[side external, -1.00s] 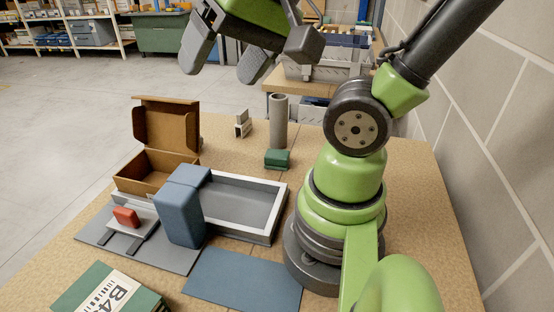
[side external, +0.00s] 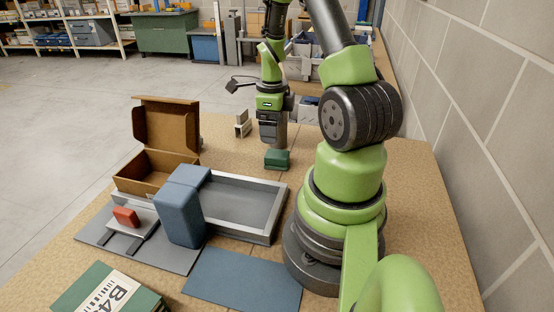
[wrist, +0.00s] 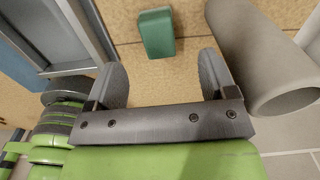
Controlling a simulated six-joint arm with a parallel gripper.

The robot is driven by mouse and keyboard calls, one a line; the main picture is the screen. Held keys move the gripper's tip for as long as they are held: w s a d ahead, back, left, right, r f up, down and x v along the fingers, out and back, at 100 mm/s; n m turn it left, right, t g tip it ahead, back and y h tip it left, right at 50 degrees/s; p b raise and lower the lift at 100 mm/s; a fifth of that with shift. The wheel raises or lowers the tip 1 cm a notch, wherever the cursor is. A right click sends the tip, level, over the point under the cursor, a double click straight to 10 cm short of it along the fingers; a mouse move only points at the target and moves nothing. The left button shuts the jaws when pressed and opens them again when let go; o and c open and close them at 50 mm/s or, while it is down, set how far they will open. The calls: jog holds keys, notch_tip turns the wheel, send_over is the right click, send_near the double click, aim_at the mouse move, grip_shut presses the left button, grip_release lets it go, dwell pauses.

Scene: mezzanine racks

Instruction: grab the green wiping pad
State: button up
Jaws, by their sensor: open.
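My gripper (side external: 272,141) hangs over the table by the pad in the side view. In the wrist view my gripper (wrist: 162,68) is open, with nothing between its fingers.
A grey tray (side external: 238,203) with pale rims, a blue block (side external: 180,212) and an open cardboard box (side external: 150,173) lie left of the pad.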

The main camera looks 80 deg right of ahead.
aim_at(274, 153)
jog(key=f, duration=0.8)
jog(key=shift+s+a+f, duration=0.2)
jog(key=shift+a, duration=0.05)
jog(key=c, duration=1)
jog(key=shift+r, duration=0.1)
